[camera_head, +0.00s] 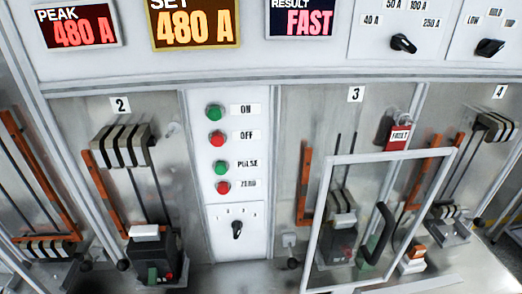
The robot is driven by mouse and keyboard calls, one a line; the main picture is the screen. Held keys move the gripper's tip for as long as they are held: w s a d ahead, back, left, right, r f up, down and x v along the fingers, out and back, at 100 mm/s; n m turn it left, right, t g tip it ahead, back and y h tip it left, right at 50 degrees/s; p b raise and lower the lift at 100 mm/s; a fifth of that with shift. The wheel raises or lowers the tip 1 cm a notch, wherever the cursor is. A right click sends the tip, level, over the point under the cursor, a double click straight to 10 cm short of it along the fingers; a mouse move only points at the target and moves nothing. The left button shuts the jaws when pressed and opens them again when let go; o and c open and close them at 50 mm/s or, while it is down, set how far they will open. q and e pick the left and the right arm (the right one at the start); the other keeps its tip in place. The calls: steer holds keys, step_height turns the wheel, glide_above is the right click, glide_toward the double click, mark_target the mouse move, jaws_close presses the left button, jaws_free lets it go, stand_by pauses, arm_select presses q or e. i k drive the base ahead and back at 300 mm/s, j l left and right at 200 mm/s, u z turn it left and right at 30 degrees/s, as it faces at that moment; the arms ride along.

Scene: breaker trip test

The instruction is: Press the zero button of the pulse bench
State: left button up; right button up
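The zero button (222,187) is a small red round button, the lowest of the column on the white control panel (258,140). Its label sits just right of it. Above it are the green pulse button (221,168), the red off button (216,139) and the green on button (214,112). The peak display (82,30) and the set display (195,28) both read 480 A. The result display (303,20) reads FAST. Neither of my grippers is in view, and nothing covers the zero button.
A black selector knob (237,229) sits below the buttons. Bay 2, left, holds a dark breaker (150,255). Bay 3, right, has a white-framed door (322,215) with a black handle (379,232), standing out in front, and a red padlock (398,135) above.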

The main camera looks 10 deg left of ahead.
mark_target(223, 188)
steer(key=j+z, duration=0.5)
steer(key=k+j+z, duration=0.2)
steer(key=z, duration=0.3)
